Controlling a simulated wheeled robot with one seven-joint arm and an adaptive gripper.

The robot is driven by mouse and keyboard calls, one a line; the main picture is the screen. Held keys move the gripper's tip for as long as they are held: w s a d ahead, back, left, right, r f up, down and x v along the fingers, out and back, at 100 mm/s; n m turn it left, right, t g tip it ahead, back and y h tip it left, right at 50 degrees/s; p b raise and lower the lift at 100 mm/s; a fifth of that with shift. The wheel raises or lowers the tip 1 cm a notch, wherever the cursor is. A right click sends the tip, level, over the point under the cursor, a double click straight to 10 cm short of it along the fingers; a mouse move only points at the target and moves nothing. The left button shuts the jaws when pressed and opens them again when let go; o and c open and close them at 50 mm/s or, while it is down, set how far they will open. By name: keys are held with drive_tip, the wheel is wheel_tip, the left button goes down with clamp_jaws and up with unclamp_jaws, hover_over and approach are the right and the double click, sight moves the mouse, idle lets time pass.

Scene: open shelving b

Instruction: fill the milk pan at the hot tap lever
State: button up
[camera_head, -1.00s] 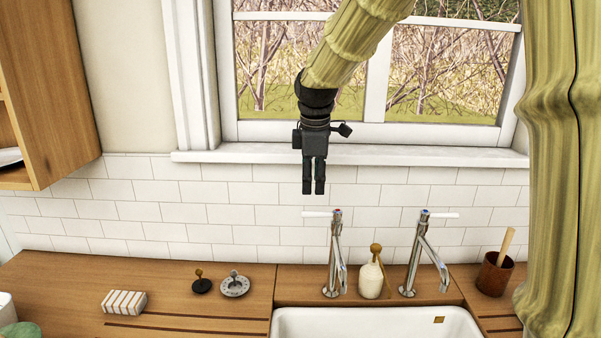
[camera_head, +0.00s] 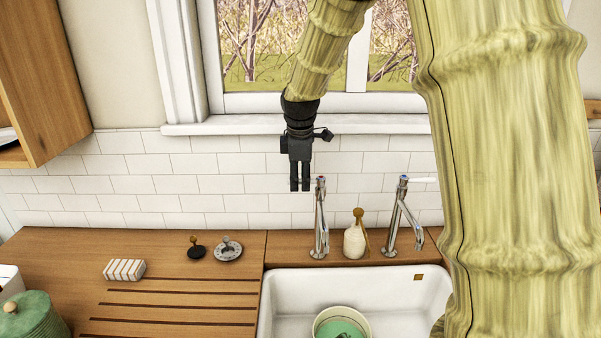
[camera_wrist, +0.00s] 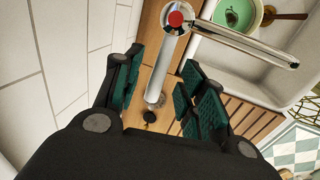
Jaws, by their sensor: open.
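The hot tap (camera_head: 320,218) is the left chrome tap behind the sink; its red cap (camera_wrist: 175,18) shows in the wrist view. My gripper (camera_head: 300,188) points down, open and empty, just left of this tap's top in the head view. The milk pan (camera_head: 341,314), pale-rimmed and green inside, sits in the sink (camera_head: 292,300), partly cut off. The wrist view shows the pan (camera_wrist: 237,14) with a wooden handle (camera_wrist: 285,16).
The second tap (camera_head: 398,215) and a white soap bottle (camera_head: 354,242) stand right of the hot tap. A black stopper (camera_head: 196,251), a metal drain piece (camera_head: 229,251), a striped block (camera_head: 124,270) and a green lidded pot (camera_head: 33,318) are on the left counter. The tiled wall is close behind.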

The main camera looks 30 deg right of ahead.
drive_tip(key=shift+w+f, duration=0.3)
drive_tip(key=shift+w, duration=0.1)
drive_tip(key=shift+c, duration=0.8)
drive_tip(key=shift+s+r, duration=0.3)
drive_tip(key=shift+s, duration=0.1)
drive_tip(key=c, duration=0.7)
drive_tip(key=shift+w, duration=0.1)
clamp_jaws()
